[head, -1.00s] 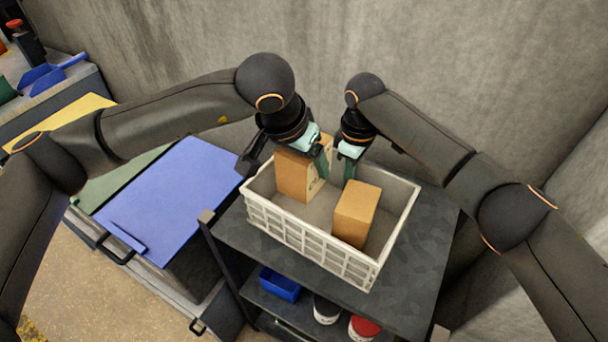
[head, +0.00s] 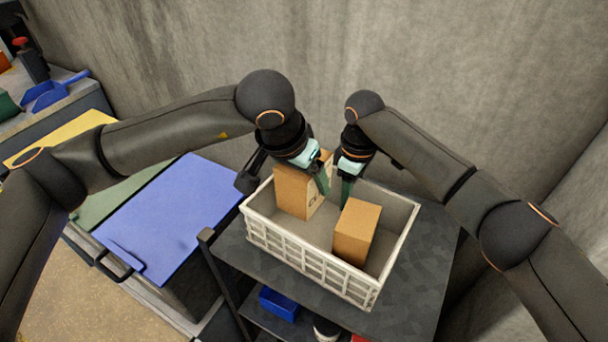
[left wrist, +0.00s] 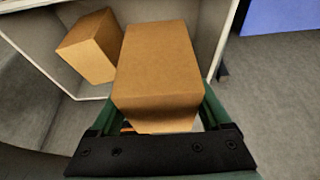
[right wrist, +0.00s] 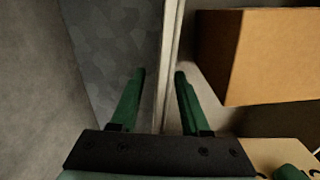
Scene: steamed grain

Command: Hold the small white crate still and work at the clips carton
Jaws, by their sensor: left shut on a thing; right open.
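The small white crate (head: 310,262) stands on the dark top of a cart. Two brown cartons are in it. My left gripper (head: 322,178) is shut on the taller carton (head: 294,192) at the crate's back left; the left wrist view shows this carton (left wrist: 157,75) between the fingers. The other carton (head: 356,232) stands apart at the right. I cannot read which is the clips carton. My right gripper (head: 347,190) is open at the crate's back wall. In the right wrist view its fingers (right wrist: 160,75) stand on either side of the wall's rim (right wrist: 171,50).
A blue lid (head: 170,218) covers a bin left of the cart. A blue tray (head: 279,304) and cans sit on the cart's lower shelf. A concrete wall (head: 420,70) rises close behind. The cart top (head: 425,270) is bare right of the crate.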

